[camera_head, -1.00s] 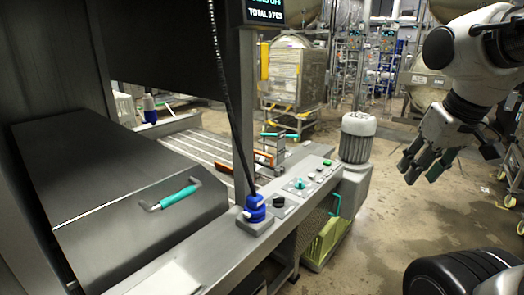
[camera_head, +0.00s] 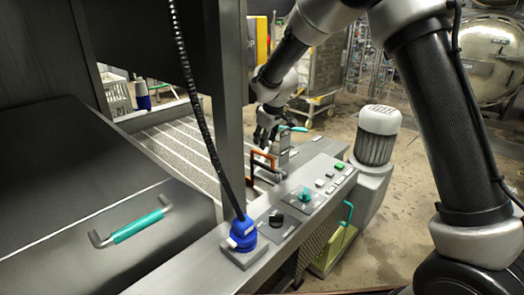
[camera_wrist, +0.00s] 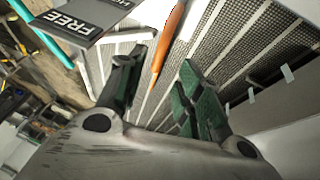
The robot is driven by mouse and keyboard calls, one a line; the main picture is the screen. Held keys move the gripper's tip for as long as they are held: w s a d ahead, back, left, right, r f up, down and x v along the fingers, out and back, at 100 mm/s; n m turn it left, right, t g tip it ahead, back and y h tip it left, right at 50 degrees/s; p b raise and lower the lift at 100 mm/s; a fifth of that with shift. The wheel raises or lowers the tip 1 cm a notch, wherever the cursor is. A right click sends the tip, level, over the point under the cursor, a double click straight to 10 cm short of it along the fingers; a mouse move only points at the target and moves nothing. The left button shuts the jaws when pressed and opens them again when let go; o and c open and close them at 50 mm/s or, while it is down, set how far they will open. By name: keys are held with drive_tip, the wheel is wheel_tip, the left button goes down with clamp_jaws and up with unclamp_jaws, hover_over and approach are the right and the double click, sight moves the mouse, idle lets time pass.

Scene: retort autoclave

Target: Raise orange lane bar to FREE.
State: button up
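The orange lane bar (camera_head: 263,157) stands at the near right end of the slatted conveyor in the head view. It also shows in the wrist view (camera_wrist: 172,38) as a slim orange bar running up from between my fingers. My gripper (camera_head: 266,139) is just above and behind the bar in the head view. In the wrist view my gripper (camera_wrist: 160,72) is open, with green-padded fingers on both sides of the bar's lower end; I see no clear contact. A grey plate marked FREE (camera_wrist: 72,22) lies left of the bar in the wrist view.
A teal handle (camera_head: 294,128) sits close beside the bar. The control panel (camera_head: 318,186) with knobs and buttons lies in front, with a blue plug (camera_head: 243,232) and hanging black cable. A grey motor (camera_head: 377,135) stands right.

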sight(262, 153)
drive_tip(key=x, duration=0.7)
clamp_jaws()
